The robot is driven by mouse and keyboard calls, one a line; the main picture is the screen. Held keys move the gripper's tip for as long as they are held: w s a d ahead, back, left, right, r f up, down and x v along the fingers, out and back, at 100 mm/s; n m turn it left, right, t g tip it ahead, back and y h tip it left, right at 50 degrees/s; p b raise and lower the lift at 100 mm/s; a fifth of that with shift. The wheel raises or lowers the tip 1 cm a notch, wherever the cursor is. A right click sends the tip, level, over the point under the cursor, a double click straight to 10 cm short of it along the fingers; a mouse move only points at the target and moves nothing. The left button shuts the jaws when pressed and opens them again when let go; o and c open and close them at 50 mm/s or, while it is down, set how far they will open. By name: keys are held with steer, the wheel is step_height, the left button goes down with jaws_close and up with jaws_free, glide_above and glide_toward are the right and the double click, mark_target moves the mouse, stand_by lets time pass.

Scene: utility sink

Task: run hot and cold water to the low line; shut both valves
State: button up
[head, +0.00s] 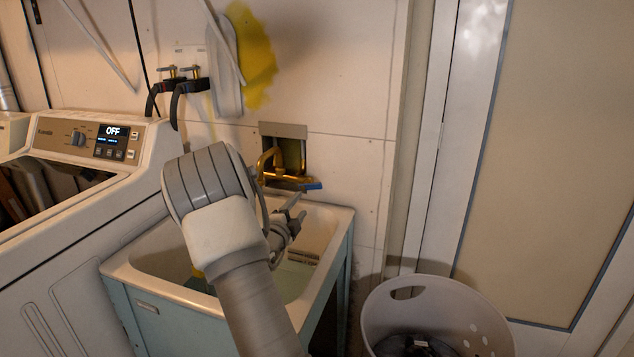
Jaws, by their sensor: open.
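The utility sink (341,217) has a white basin on a pale teal stand. Pale greenish water (291,281) seems to lie in the basin, partly hidden by my arm. A dark marking (303,257) shows on the inner wall just above it; I cannot read it. A brass faucet (268,160) sits in a wall recess behind the sink. A blue valve handle (312,186) sticks out at its right. No hot handle is visible; my arm covers the faucet's lower left. My gripper (297,208) is open over the basin, just below and left of the blue handle, apparently apart from it.
A washing machine (85,180) reading OFF stands close at the left. Hoses hang from wall taps (183,84) above it. A white laundry basket (440,300) with dark contents stands on the floor at right. A yellow item (198,275) shows in the basin's left side.

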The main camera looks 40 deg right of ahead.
mark_target(315, 185)
steer(key=b+x, duration=0.1)
steer(key=x, duration=1.5)
steer(key=shift+w+d+b, duration=0.2)
steer(key=shift+d+b, duration=0.1)
jaws_close()
